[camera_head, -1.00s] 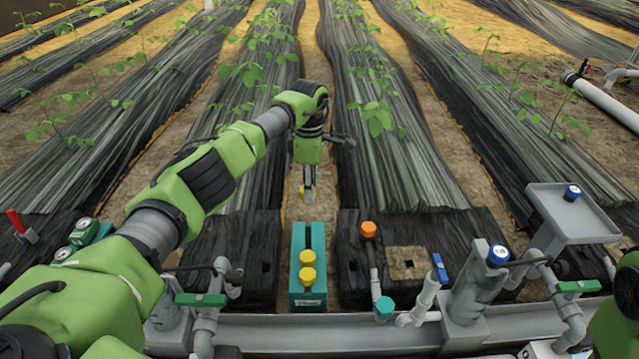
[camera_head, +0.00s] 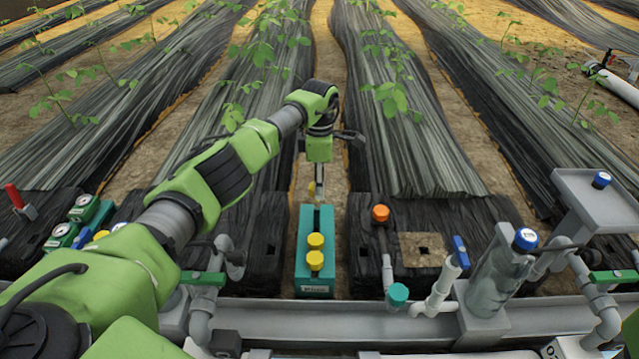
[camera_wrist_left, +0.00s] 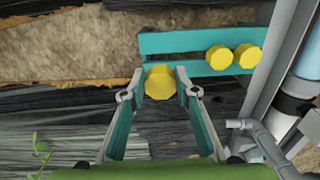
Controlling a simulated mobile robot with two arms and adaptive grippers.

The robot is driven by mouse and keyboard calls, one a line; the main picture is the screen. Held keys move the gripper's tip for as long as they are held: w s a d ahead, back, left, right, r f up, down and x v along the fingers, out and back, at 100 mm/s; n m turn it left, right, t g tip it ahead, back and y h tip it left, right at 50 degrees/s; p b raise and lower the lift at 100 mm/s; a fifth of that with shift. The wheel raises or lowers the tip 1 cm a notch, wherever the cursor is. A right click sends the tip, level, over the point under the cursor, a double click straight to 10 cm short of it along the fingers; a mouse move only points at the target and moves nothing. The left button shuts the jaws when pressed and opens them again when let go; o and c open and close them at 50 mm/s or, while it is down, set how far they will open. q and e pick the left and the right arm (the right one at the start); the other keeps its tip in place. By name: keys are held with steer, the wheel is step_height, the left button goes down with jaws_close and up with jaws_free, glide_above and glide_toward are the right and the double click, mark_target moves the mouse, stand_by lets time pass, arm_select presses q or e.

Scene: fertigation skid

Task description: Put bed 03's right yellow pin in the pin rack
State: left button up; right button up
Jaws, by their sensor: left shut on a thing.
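The pin rack (camera_head: 304,250) is a long teal block on the ground in the middle of the head view. Two yellow pins, the far one (camera_head: 316,241) and the near one (camera_head: 315,260), stand in its nearer part. My left gripper (camera_head: 319,188) hangs pointing down by the rack's far end. In the left wrist view it is shut on a third yellow pin (camera_wrist_left: 160,82), whose head shows between the fingertips. That view shows the pin overlapping an end of the rack (camera_wrist_left: 168,42); its lower part is hidden, so I cannot tell whether it touches. My right gripper is out of view.
An orange-capped pipe (camera_head: 381,213), a teal-capped fitting (camera_head: 398,293) and a blue-handled valve (camera_head: 460,252) stand right of the rack. Dark film-covered beds lie on both sides, with bare soil beyond the rack.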

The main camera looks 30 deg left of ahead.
arm_select(q)
step_height(320, 180, down, 6)
steer(key=b, duration=0.4)
steer(key=shift+f, duration=0.25)
stand_by(0.6)
steer(key=shift+f, duration=0.2)
steer(key=shift+f, duration=0.5)
steer(key=o, duration=1.1)
steer(key=shift+o, duration=0.2)
